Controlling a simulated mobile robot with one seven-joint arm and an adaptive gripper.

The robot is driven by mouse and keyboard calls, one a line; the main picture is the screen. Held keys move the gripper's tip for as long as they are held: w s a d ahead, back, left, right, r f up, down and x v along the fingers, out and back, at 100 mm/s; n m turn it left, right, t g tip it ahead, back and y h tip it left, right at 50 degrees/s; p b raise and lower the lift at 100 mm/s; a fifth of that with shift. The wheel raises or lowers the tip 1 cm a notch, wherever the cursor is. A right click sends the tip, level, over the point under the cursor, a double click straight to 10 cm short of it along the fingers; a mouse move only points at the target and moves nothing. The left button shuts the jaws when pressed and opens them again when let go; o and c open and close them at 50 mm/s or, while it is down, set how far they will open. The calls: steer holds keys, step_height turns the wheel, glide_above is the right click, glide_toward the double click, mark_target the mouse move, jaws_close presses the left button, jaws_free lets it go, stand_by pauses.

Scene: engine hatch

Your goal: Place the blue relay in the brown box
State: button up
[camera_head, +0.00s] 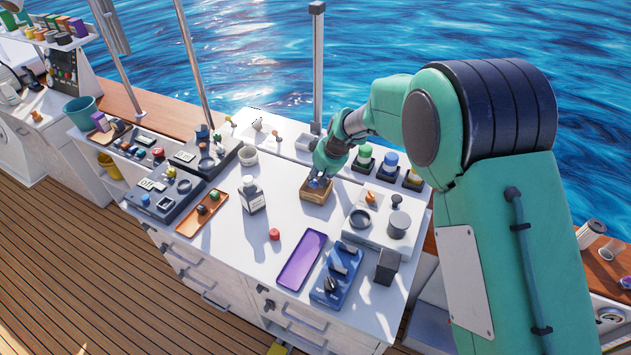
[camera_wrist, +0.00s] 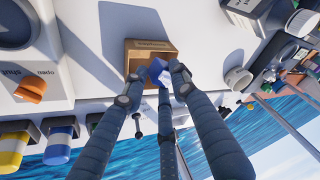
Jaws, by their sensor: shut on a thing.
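The brown box (camera_head: 313,196) is a small open wooden box on the white worktop, toward the back middle; in the wrist view it shows at the top middle (camera_wrist: 150,46). The blue relay (camera_wrist: 156,71) is a small blue block between my gripper's fingertips (camera_wrist: 155,85). My gripper points down at the box, shut on the relay, which is over or inside the box opening. I cannot tell whether it touches the bottom. In the head view my gripper (camera_head: 319,178) hides most of the relay.
Worktop around the box is partly clear.

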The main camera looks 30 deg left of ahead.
mark_target(315, 183)
steer(key=shift+w+a+f, duration=0.1)
steer(key=shift+w+a, duration=0.65)
steer(key=shift+w, duration=0.2)
steer(key=shift+f, duration=1.75)
steer(key=shift+f+b, duration=0.35)
steer(key=shift+b, duration=0.15)
steer(key=shift+f+b, duration=0.3)
steer(key=o, duration=1.1)
